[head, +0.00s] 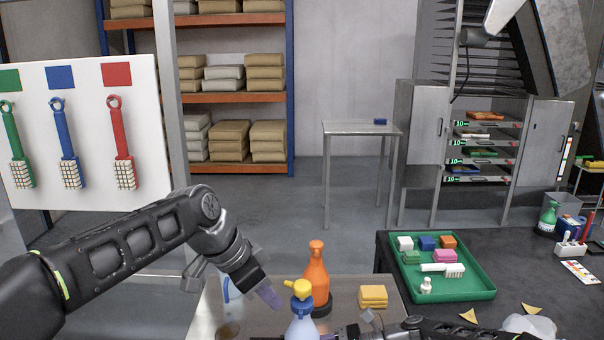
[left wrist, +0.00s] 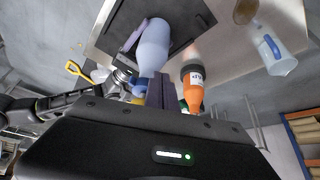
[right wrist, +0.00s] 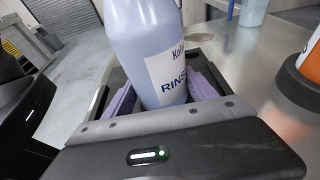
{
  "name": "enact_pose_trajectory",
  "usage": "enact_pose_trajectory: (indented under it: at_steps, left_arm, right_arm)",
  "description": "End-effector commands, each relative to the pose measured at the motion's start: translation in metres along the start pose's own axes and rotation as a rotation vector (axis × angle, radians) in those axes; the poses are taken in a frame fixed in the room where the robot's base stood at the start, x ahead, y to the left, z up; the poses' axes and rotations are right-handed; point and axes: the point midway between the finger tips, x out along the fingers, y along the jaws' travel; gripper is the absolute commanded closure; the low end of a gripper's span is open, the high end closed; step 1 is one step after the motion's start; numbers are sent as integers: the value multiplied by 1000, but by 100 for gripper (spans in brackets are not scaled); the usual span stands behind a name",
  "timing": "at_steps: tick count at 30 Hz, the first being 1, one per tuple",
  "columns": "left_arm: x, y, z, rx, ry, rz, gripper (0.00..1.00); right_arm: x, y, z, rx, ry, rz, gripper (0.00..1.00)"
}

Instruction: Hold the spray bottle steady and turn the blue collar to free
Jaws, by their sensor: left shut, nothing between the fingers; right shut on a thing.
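The spray bottle (head: 302,329) is pale blue with a yellow spray head (head: 300,288). It stands upright at the bottom of the head view, and a darker blue collar (head: 302,304) shows under the head. My right gripper is shut around its body, with a finger on each side of the "RINSE" label (right wrist: 170,77) in the right wrist view. My left gripper (head: 270,297) is shut and empty, tilted down to the left of the spray head and apart from it. In the left wrist view its purple fingertips (left wrist: 162,86) overlap the bottle (left wrist: 153,45).
An orange bottle (head: 317,277) stands close behind the spray bottle. A yellow sponge block (head: 373,296) lies to its right. A clear jug with a blue handle (left wrist: 280,58) stands on the bench to the left. A green tray (head: 440,280) holds small items on the dark table.

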Motion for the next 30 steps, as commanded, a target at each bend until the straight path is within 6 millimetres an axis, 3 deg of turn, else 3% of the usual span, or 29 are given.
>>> enact_pose_trajectory:
  at_steps: [30]
  left_arm:
    - [5,5,-9,0,0,0,100]
  right_arm:
    - [0,0,0,1,0,1,57]
